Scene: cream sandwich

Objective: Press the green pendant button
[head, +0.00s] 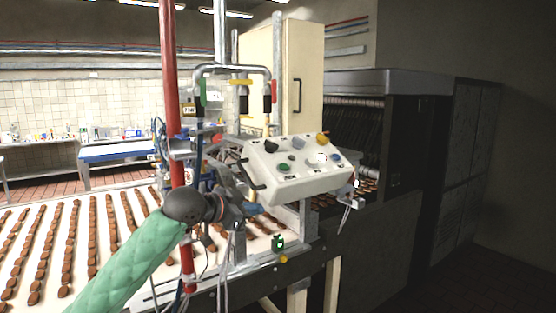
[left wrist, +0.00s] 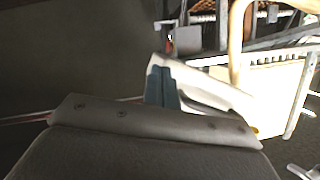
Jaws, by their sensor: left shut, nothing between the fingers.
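A white control box (head: 300,178) with several knobs and buttons hangs beside the conveyor in the head view. A green button (head: 284,168) is on the lower left of its sloped face. My left gripper (head: 255,208) is shut and empty, below and left of the box. It appears apart from the button, though the exact depth gap is hard to tell. In the left wrist view its blue fingers (left wrist: 161,86) are together in front of a pale surface, probably the box; the green button cannot be made out there. My right gripper is not in view.
A conveyor (head: 60,235) with rows of brown biscuits runs at the left. A red vertical pole (head: 169,80) stands behind my left arm. A small green fitting (head: 278,242) sits on the conveyor frame below the box. A dark machine (head: 400,150) stands behind at the right.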

